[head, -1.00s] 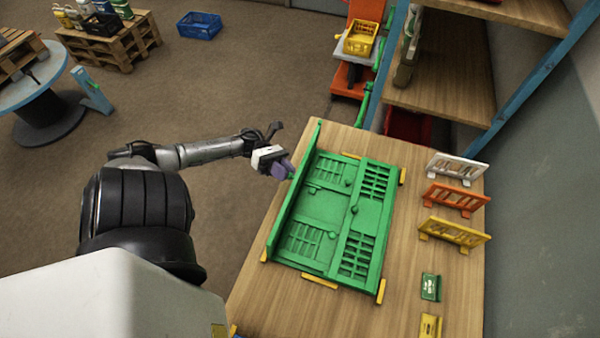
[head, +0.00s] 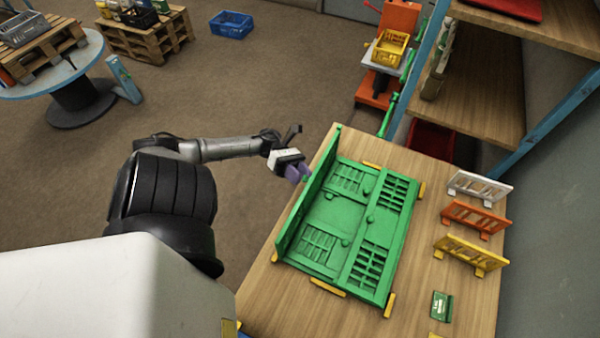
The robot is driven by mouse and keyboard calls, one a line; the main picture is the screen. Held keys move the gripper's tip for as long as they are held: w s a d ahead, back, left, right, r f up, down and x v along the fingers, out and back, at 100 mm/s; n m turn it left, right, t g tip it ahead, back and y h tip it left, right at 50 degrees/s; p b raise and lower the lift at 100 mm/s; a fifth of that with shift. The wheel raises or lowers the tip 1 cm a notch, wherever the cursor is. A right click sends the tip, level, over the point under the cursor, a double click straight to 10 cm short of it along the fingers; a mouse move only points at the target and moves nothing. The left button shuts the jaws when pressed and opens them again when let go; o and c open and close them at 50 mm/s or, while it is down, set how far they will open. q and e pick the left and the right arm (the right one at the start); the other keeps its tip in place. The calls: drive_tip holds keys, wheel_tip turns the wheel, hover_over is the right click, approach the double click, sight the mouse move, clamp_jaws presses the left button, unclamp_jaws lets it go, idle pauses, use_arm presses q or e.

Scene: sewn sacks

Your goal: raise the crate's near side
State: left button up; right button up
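The green crate (head: 345,225) lies folded low on the wooden table, its slotted panels lying flat inside. Its long side panel on the left (head: 308,196), the side toward my arm, stands up along the crate's edge. My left gripper (head: 303,177), with purple fingers, is at the outer face of this panel, near its far half. The fingertips are at or very close to the panel; I cannot tell whether they touch it. The finger gap is too small to judge. My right gripper is not in view.
Yellow strips (head: 328,287) lie around the crate on the table (head: 265,305). White (head: 480,187), orange (head: 474,217) and yellow (head: 470,254) racks stand to the right, with a green box (head: 441,306) nearer. Shelves (head: 470,100) rise behind the table.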

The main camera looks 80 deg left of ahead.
use_arm(q)
drive_tip(key=shift+a+r, duration=0.1)
use_arm(e)
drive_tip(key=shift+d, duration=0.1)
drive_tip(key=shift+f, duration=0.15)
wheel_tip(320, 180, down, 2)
drive_tip(key=b, duration=0.2)
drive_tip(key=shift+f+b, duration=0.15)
drive_tip(key=shift+b, duration=0.15)
use_arm(q)
drive_tip(key=v, duration=1.2)
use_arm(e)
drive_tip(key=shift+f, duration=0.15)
use_arm(q)
drive_tip(key=shift+w, duration=0.1)
